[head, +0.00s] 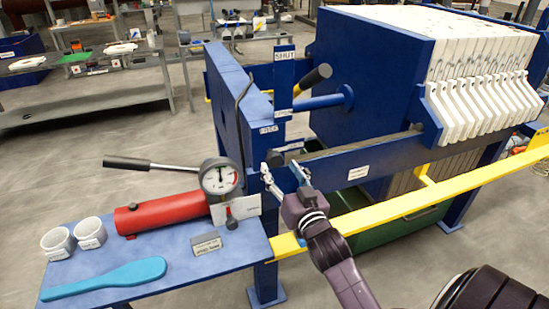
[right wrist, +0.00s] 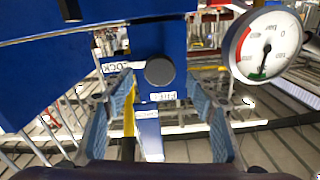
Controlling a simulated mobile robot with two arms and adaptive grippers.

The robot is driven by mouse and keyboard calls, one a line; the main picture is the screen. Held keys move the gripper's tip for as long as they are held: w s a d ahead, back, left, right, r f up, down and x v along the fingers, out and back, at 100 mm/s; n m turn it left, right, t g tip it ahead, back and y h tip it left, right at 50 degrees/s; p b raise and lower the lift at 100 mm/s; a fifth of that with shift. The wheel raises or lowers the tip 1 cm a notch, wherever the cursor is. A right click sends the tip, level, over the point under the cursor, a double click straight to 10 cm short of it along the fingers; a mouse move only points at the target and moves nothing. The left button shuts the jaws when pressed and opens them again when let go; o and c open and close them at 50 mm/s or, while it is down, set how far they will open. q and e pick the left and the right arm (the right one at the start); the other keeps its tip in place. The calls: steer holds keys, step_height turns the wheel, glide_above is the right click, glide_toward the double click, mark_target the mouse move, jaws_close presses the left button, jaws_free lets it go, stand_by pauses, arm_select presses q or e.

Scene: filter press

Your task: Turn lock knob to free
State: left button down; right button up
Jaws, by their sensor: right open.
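The lock knob (right wrist: 159,71) is a dark round knob on a blue plate, and its face shows in the right wrist view. A LOCK label (right wrist: 116,66) is beside it and another label (right wrist: 163,97), apparently FREE, is below it in that view. In the head view the knob (head: 273,158) is a small dark shape on the press frame, just beyond my right gripper (head: 284,174). In the right wrist view my right gripper (right wrist: 161,104) is open, its blue fingers spread either side below the knob, with no contact visible. My left gripper is out of view.
A pressure gauge (head: 219,177) stands left of my right gripper, by the red pump cylinder (head: 160,213) and its black-handled lever (head: 140,163). White cups (head: 90,233) and a blue scraper (head: 110,279) lie on the shelf. A yellow rail (head: 400,205) runs along the press.

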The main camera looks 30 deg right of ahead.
mark_target(276, 162)
steer(key=shift+p+x, duration=0.5)
steer(key=shift+x, duration=2.15)
steer(key=shift+f, duration=0.1)
steer(key=c, duration=1.2)
